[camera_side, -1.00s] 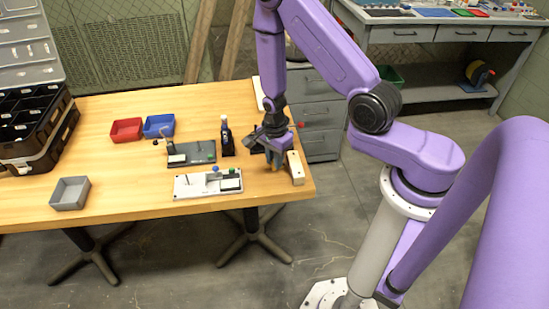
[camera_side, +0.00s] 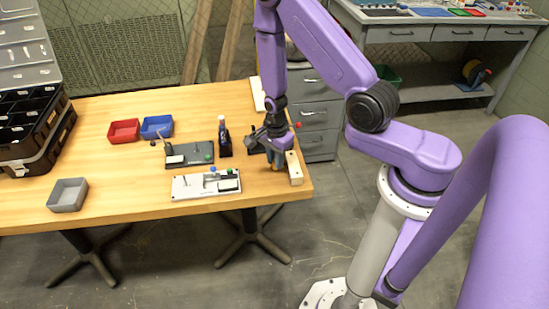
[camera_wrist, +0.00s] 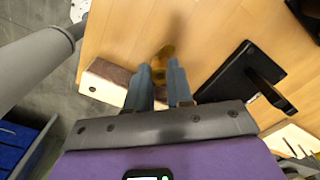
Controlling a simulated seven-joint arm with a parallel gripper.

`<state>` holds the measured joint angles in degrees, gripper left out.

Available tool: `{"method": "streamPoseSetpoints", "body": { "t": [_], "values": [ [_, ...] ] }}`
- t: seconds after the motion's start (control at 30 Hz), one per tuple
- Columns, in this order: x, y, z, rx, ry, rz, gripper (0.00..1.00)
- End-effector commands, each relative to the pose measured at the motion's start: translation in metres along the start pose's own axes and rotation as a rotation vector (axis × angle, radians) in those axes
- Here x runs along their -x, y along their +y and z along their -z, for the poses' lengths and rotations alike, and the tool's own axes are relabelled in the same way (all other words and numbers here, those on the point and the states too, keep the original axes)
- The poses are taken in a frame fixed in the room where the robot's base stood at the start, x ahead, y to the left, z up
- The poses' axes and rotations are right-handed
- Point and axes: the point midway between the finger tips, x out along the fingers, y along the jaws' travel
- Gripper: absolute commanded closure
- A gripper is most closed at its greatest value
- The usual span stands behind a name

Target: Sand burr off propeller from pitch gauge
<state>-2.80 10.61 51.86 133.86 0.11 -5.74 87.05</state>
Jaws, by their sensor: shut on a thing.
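My gripper (camera_wrist: 160,78) is shut on a brass-coloured propeller (camera_wrist: 164,58), which shows blurred beyond the fingertips in the wrist view. The burr cannot be made out. A pale wooden block with a dark brown face (camera_wrist: 112,74) lies just left of the fingers there; whether the propeller touches it cannot be told. In the side view my gripper (camera_side: 270,158) is low over the table's right end, beside the block (camera_side: 294,168). A black stand with an upright arm (camera_wrist: 235,72) is right of the fingers in the wrist view. I cannot tell which thing is the pitch gauge.
A white fixture plate (camera_side: 190,187) and a dark grey plate (camera_side: 196,153) lie left of my gripper. A dark bottle-like post (camera_side: 224,140) stands behind. Red (camera_side: 124,131), blue (camera_side: 157,127) and grey (camera_side: 68,194) bins are farther left. The table's right edge is close to the block.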

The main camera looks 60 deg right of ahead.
Motion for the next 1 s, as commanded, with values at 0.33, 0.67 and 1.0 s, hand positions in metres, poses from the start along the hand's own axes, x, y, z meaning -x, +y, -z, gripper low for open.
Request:
{"method": "streamPoseSetpoints", "body": {
  "t": [0.33, 0.67, 1.0],
  "values": [
    [0.000, 0.002, 0.002, 0.000, 0.000, -0.001, 1.00],
    [0.000, 0.004, 0.001, 0.000, 0.000, -0.002, 1.00],
    [0.000, 0.013, -0.006, 0.001, 0.000, -0.003, 1.00]
  ]
}}
